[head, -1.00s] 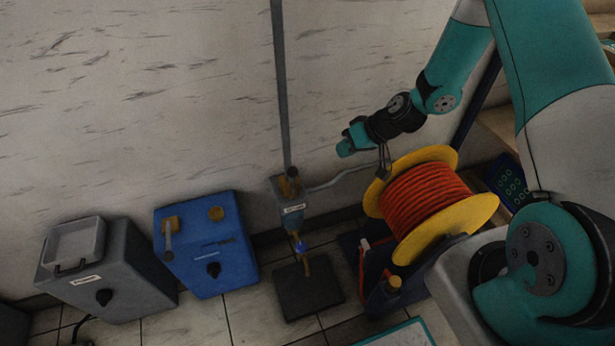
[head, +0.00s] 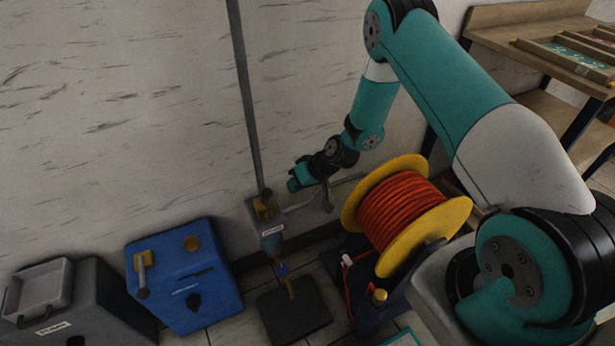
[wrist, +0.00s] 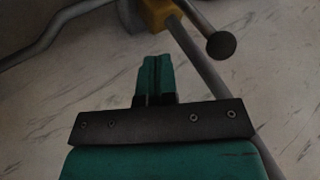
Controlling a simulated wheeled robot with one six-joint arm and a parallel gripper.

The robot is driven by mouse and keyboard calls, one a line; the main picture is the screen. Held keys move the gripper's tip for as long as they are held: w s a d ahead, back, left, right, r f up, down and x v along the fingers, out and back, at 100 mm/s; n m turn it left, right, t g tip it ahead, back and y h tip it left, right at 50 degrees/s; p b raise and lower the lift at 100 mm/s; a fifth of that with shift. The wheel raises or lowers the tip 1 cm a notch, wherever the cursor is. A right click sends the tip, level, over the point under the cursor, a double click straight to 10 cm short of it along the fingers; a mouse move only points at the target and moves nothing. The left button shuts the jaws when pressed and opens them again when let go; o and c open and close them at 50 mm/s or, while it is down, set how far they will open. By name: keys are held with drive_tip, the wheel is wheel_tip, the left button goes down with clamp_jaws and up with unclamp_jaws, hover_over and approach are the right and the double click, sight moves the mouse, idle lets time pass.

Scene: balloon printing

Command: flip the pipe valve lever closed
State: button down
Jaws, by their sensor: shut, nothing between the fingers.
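A grey vertical pipe (head: 247,100) runs down the wall to a yellow valve (head: 263,209), just above a labelled grey box. In the wrist view, the yellow valve body (wrist: 160,14) is at the top edge, with a grey lever ending in a dark round knob (wrist: 220,45) reaching to the right. The pipe (wrist: 205,72) passes behind it. My gripper (head: 293,182) is to the right of the valve and slightly higher in the head view. Its teal fingers (wrist: 158,65) are together and empty, apart from the lever. The lever is small and hard to make out in the head view.
An orange-wound yellow spool (head: 405,215) stands right of the valve, below my arm. A blue box (head: 185,275) and a grey machine (head: 75,300) stand on the left. A thin grey hose (head: 300,208) leads right from the valve area. The wall above the boxes is clear.

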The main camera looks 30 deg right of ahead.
sight(268, 206)
drive_tip(key=shift+a+r, duration=0.15)
drive_tip(key=shift+a, duration=0.9)
drive_tip(key=shift+a+r, duration=0.15)
drive_tip(key=shift+a, duration=0.85)
drive_tip(key=shift+p, duration=0.35)
